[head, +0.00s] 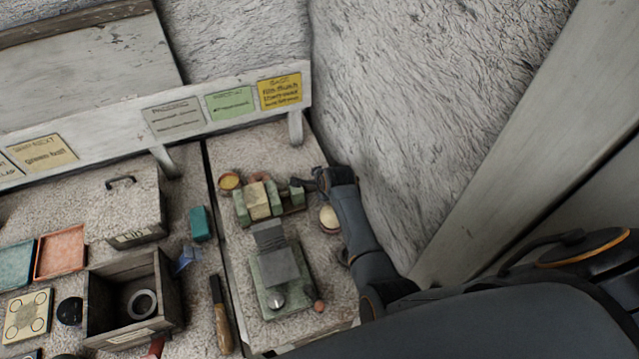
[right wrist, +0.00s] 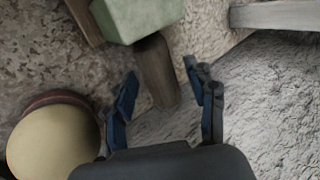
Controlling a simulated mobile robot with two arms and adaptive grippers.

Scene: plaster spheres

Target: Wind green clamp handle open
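The green clamp (head: 241,208) stands near the back of the bench in the head view, with a pale block (head: 259,200) between its green jaws. Its green end also shows at the top of the right wrist view (right wrist: 138,14). A grey-brown handle (right wrist: 154,58) sticks out of that end, its tip between my right gripper's fingers. My right gripper (right wrist: 160,72) is open, with a visible gap on both sides of the handle. In the head view my right gripper (head: 312,182) is just right of the clamp, partly hiding the handle. My left gripper is out of view.
A pale round piece on a dark base (head: 328,217) sits close to my right wrist; it shows large at lower left in the wrist view (right wrist: 50,142). A rough wall (head: 420,110) rises right of the bench. A green stand with a grey plate (head: 283,268) is in front.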

